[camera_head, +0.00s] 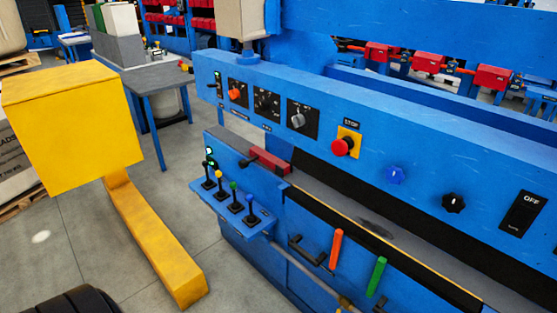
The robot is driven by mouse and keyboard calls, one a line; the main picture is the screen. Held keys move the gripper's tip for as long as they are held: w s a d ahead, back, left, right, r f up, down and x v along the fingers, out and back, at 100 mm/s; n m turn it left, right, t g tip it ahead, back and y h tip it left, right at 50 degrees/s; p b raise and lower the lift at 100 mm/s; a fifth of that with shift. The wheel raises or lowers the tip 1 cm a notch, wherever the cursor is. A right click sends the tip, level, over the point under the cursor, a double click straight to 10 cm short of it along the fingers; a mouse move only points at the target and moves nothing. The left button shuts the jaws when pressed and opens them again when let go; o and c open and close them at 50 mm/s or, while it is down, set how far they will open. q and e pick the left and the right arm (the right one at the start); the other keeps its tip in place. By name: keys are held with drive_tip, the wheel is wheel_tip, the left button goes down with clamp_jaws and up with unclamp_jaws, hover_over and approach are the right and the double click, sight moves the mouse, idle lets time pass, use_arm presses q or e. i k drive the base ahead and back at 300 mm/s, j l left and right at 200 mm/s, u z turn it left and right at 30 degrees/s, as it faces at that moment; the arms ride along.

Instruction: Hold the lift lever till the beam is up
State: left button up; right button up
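A row of several small upright levers (233,200) with black boots stands on a blue shelf (245,227) at the machine's left front. Small green lights show above the left levers. No label tells me which one is the lift lever. The blue beam (440,30) spans the top right, above the blue machine body; a dark gap with red clamps shows below it. Neither gripper can be made out, and nothing is seen touching the levers.
The control panel (270,105) carries knobs and a red stop button (342,147). Orange (336,248) and green (377,277) handles stand at the front. A yellow box-topped post (75,125) stands left. A dark rounded shape (75,302) is cut off at the bottom left. Floor between is clear.

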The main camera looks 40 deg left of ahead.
sight(232, 186)
drive_tip(key=u, duration=1.55)
